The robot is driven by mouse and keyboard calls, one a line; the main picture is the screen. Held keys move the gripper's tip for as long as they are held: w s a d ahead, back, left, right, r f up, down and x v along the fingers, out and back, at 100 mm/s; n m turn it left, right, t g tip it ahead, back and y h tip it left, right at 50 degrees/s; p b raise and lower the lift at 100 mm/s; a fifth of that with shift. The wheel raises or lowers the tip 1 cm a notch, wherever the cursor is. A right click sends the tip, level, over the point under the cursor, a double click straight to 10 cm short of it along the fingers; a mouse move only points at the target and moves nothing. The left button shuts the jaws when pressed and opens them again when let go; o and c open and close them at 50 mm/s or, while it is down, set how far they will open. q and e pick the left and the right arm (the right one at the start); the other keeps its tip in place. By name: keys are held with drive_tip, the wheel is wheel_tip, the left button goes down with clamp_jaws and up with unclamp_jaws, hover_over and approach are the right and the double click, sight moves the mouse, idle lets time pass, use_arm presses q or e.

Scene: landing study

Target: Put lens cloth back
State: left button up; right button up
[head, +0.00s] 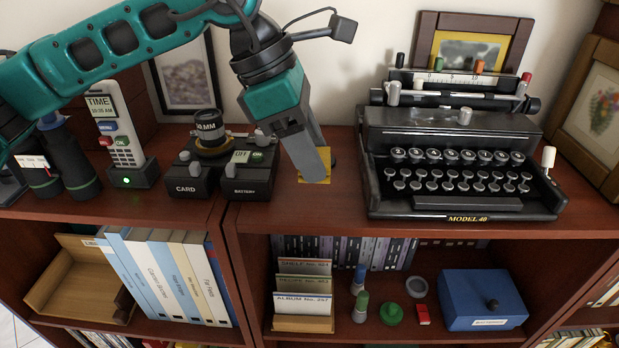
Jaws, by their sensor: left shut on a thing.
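The lens cloth, which I take to be the yellow flat square (333,166), shows at the top of the dark red-brown shelf unit, between the camera and the typewriter. My left gripper (313,177) comes down from above and is shut on it. The grey fingers hide much of the cloth, and I cannot tell whether it touches the shelf top. My right gripper is not in view.
The black camera (209,125) with its card and battery parts stands close left of the gripper. A black typewriter (456,150) stands to the right. A phone (113,120) and binoculars (72,165) are at left. A narrow strip of shelf top is free before the typewriter.

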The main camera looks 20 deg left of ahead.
sight(309, 202)
use_arm(q)
drive_tip(key=shift+f, duration=0.65)
drive_tip(key=shift+f+b, duration=0.95)
drive_tip(key=shift+f, duration=0.95)
drive_tip(key=shift+f, duration=0.2)
drive_tip(key=o, duration=1.3)
drive_tip(key=shift+r, duration=0.15)
drive_tip(key=shift+r, duration=0.25)
drive_tip(key=v, duration=1.1)
drive_tip(key=shift+s+a+r, duration=0.1)
drive_tip(key=shift+a+r, duration=0.15)
drive_tip(key=shift+r, duration=0.05)
